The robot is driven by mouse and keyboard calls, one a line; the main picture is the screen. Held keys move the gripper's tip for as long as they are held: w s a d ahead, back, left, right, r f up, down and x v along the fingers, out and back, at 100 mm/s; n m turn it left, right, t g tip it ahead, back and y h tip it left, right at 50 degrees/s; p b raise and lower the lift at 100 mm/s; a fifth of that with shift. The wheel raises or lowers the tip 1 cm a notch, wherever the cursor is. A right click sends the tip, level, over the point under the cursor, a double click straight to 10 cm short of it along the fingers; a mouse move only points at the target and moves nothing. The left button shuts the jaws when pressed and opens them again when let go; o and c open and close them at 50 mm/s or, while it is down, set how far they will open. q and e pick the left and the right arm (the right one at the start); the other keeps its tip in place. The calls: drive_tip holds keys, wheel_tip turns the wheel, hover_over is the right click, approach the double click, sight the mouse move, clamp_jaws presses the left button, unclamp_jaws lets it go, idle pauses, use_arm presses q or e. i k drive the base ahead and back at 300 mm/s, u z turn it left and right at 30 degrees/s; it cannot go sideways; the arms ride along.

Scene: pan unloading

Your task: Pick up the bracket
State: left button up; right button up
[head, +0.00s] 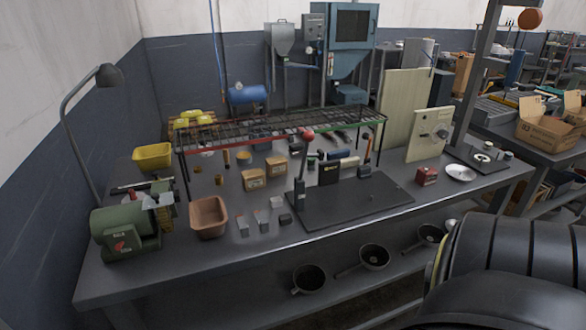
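Small grey metal pieces stand on the workbench (185,262), right of the brown bin. One (242,227) is nearest the bin, and another (262,221) is just right of it. They look like brackets, but they are too small for me to tell which is the bracket. A dark small block (285,218) sits beside them. Neither of my grippers is in view. A large dark rounded part at the bottom right appears to be my own arm and hides the bench's lower right side.
A brown bin (208,217), a green grinder (125,232) and a lamp (108,76) stand at the left. A wire rack (280,122) spans the back. A black press with a red knob (307,134) stands by a dark mat (375,200). Pans (310,279) sit on the lower shelf.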

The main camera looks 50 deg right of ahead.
sight(244, 228)
drive_tip(key=z, duration=1.3)
